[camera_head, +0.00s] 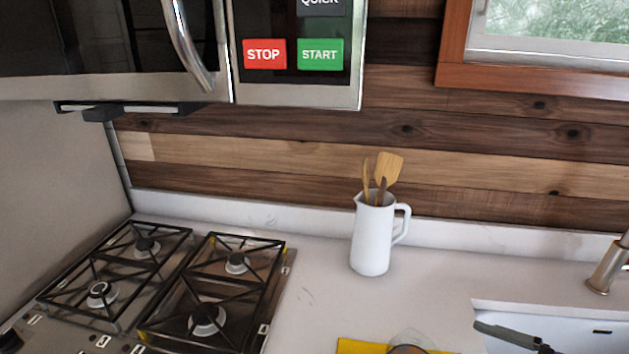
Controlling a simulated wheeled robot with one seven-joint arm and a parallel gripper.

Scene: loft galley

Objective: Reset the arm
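My gripper and arm cannot be made out in the head view. The view looks down on a counter (320,290) with a stove, a microwave and a sink. A dark grey-green elongated thing (508,335) shows at the bottom edge, over the left side of the sink. It is cut off by the frame, and I cannot tell what it is.
A gas stove (190,270) stands at left below a microwave (297,95) with STOP and START buttons. A white pitcher (371,240) holds wooden utensils (388,168).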

